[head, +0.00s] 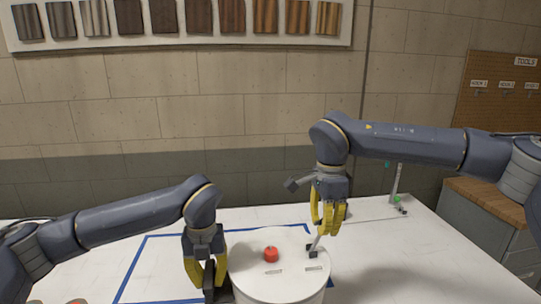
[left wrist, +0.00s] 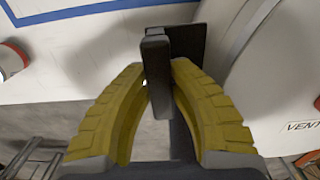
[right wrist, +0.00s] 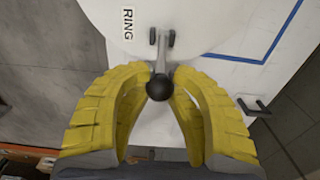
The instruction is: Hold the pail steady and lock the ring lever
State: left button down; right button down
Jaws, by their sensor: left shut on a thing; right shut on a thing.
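The white pail (head: 250,284) stands at the front of the table, its lid facing up with a red cap (head: 271,254). My left gripper (head: 208,290) is at its left side, shut on a dark upright handle (left wrist: 157,60) beside the pail wall. The ring lever (head: 315,243) rises at a tilt from a dark bracket (head: 312,252) near the lid's right rim. My right gripper (head: 325,230) points down over that rim, shut on the lever. In the right wrist view the lever's black ball knob (right wrist: 160,88) sits between the yellow fingers. The pail's lower part is out of frame.
Blue tape (head: 150,262) marks an outline on the white table (head: 385,255). A thin stand (head: 396,185) with a green spot is at the back right. A wooden-topped cabinet (head: 490,205) stands at the right. The table right of the pail is clear.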

pick_arm(q)
jog(key=shift+a+f, duration=0.1)
jog(key=shift+a, duration=0.05)
pick_arm(e)
jog(key=shift+w+d, duration=0.1)
jog(key=shift+d, duration=0.2)
jog(key=shift+w+d+f, duration=0.15)
jog(key=shift+d+f, duration=0.2)
jog(key=shift+d, duration=0.45)
jog(key=c, duration=0.9)
grip_release()
jog(key=shift+a, duration=0.15)
jog(key=shift+c, duration=0.2)
jog(key=shift+a, duration=0.1)
pick_arm(q)
jog(key=shift+d, duration=0.2)
pick_arm(e)
notch_tip(320, 180, up, 12)
